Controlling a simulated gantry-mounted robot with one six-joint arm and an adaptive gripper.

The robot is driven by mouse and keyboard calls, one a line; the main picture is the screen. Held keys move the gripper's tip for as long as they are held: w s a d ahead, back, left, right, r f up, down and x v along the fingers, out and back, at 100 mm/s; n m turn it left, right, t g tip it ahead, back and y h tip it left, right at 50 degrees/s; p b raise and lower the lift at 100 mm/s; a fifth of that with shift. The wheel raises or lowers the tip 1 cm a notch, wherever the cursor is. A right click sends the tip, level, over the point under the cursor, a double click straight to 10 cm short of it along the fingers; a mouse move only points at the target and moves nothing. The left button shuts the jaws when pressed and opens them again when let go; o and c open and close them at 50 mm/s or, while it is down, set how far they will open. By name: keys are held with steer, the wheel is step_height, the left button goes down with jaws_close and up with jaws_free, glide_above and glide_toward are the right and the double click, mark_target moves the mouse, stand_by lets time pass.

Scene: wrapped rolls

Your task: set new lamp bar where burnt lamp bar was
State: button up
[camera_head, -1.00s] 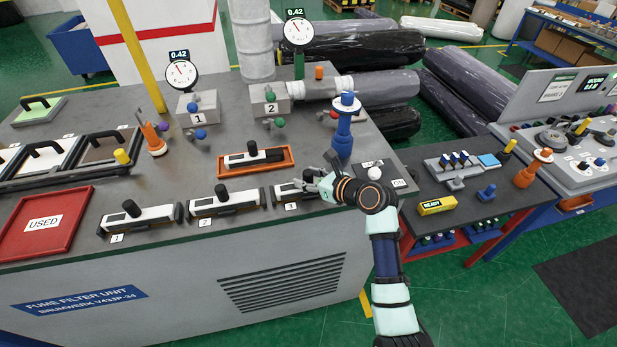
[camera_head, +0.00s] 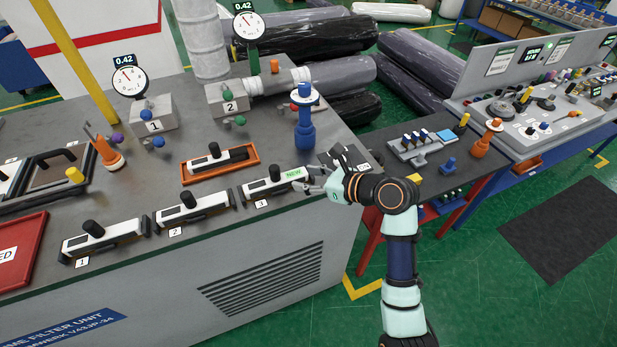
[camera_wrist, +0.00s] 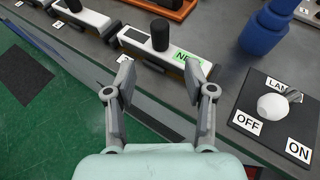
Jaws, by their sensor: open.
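A white and dark lamp bar (camera_head: 271,184) with a black knob and a green NEW label sits in the holder marked 3 at the bench's front edge. It also shows at the top of the wrist view (camera_wrist: 145,42). My gripper (camera_head: 316,180) is open and empty, just beyond the labelled end of this bar in the head view. In the wrist view its two fingers (camera_wrist: 159,76) are spread apart, with the bar ahead of them. Similar bars sit in holder 2 (camera_head: 190,208) and holder 1 (camera_head: 103,237). Another bar (camera_head: 213,162) lies in an orange tray (camera_head: 190,180).
A lamp switch plate (camera_wrist: 250,118) with a white knob and OFF and ON labels is close right of my gripper. A blue post (camera_head: 304,130) stands behind it. A red tray (camera_head: 22,252) is at the left. Two gauges (camera_head: 129,82) stand at the back.

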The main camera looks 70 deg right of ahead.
stand_by(0.4)
steer(key=w+a+n+y, duration=0.2)
steer(key=w+a+n, duration=0.5)
steer(key=a+n, duration=0.4)
steer(key=w+a+n+y, duration=0.1)
steer(key=w+a+n, duration=0.7)
steer(key=a, duration=0.5)
steer(key=s+a+r+n, duration=0.1)
steer(key=s+a+n, duration=0.1)
steer(key=a+n, duration=0.8)
steer(key=s+a+r+n+y, duration=0.1)
steer(key=s+a+r+n, duration=0.1)
steer(key=a+n, duration=0.8)
steer(key=shift+a+r+n, duration=0.2)
steer(key=shift+a+n, duration=0.1)
steer(key=shift+a, duration=0.8)
